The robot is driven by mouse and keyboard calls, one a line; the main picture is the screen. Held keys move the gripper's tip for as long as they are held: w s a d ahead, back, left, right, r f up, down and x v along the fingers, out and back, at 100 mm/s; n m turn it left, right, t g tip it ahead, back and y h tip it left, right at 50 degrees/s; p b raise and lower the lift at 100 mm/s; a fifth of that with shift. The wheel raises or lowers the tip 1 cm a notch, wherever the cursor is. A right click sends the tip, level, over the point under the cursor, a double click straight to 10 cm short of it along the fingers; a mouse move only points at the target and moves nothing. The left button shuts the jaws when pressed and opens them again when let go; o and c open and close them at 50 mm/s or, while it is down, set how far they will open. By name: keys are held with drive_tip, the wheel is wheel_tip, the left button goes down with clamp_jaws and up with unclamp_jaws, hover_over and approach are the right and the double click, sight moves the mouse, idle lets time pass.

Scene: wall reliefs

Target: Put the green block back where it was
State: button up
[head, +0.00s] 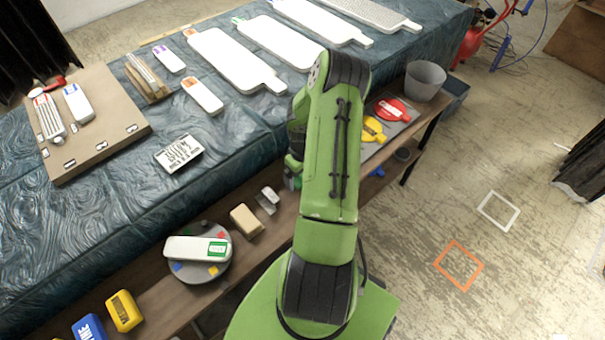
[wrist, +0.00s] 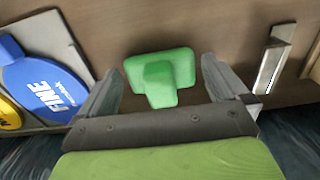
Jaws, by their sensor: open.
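The green block (wrist: 160,76) has a wide back part and a narrower stub facing me. It rests on the brown wooden shelf (wrist: 225,32) in the wrist view. My gripper (wrist: 160,68) is open, with one finger on each side of the block. Gaps show between the block and both fingers, so it is not clasped. In the head view my arm hides the gripper and most or all of the block.
A blue tag (wrist: 45,88) on a grey board lies left of the block; a metal bracket (wrist: 272,60) stands right. In the head view, a wooden block (head: 246,220) and a grey disc (head: 208,276) bearing a white piece share the shelf. A grey bucket (head: 425,80) stands farther along.

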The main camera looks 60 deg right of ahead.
wheel_tip(320, 180, up, 12)
drive_tip(key=p, duration=0.3)
drive_tip(key=w+a+r+n+t+h, duration=0.1)
drive_tip(key=w+a+r, duration=0.1)
drive_tip(key=a+r, duration=0.6)
drive_tip(key=w+a+r+t+h, duration=0.1)
drive_tip(key=w+a+r, duration=0.1)
drive_tip(key=a+r, duration=0.6)
drive_tip(key=s+a+r+n+t+y, duration=0.1)
drive_tip(key=s+a+r+t+y, duration=0.1)
drive_tip(key=s+a+r, duration=0.9)
drive_tip(key=s+a+t, duration=0.1)
drive_tip(key=a, duration=0.2)
drive_tip(key=shift+s+a+n+t, duration=0.25)
drive_tip(key=shift+a+n+t, duration=0.05)
wheel_tip(320, 180, up, 4)
drive_tip(key=p, duration=0.3)
drive_tip(key=shift+p, duration=0.4)
